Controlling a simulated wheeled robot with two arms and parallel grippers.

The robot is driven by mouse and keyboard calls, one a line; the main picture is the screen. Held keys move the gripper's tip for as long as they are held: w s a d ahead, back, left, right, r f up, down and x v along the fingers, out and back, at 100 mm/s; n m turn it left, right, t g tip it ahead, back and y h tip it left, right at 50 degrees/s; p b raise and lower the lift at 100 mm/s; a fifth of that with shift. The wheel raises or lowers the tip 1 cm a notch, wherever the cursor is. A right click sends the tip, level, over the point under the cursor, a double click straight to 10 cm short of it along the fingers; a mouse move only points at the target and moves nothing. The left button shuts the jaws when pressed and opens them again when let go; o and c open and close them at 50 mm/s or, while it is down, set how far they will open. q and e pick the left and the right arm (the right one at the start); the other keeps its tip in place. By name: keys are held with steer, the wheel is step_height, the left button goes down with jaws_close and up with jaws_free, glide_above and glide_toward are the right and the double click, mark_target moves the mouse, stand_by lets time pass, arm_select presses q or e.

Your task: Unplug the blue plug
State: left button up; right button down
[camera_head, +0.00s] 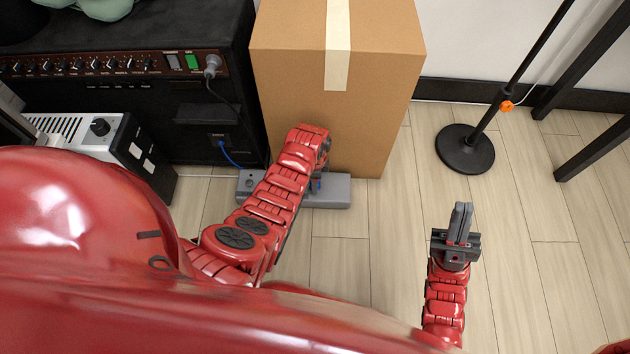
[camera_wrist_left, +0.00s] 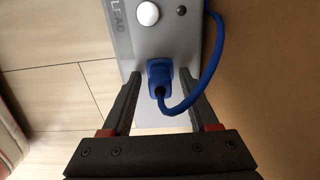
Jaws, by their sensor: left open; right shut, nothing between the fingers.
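The blue plug (camera_wrist_left: 160,76) sits in a grey box (camera_wrist_left: 143,45) marked "LEAD", and its blue cable (camera_wrist_left: 212,60) loops off to the right. In the left wrist view my open left gripper (camera_wrist_left: 160,82) has one finger on each side of the plug; I cannot tell whether they touch it. In the head view the grey box (camera_head: 335,193) lies on the floor, and my left forearm hides part of it. A small bit of blue (camera_head: 315,186) shows there beside the left gripper, which is mostly hidden. My right gripper (camera_head: 459,222) is shut and empty above the floor.
A large cardboard box (camera_head: 385,95) stands right behind the grey box. A black amplifier (camera_head: 190,105) with a blue cable (camera_head: 228,155) and a grey plug (camera_head: 212,64) is at left. A stand with a round black base (camera_head: 465,150) is at right. Floor (camera_head: 410,200) is clear between.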

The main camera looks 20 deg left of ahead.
stand_by(0.3)
arm_select(q)
jaws_close()
stand_by(0.4)
stand_by(0.9)
steer(key=shift+r, duration=0.1)
steer(key=shift+r+p, duration=2.55)
steer(key=shift+r, duration=0.35)
steer(key=shift+s, duration=0.15)
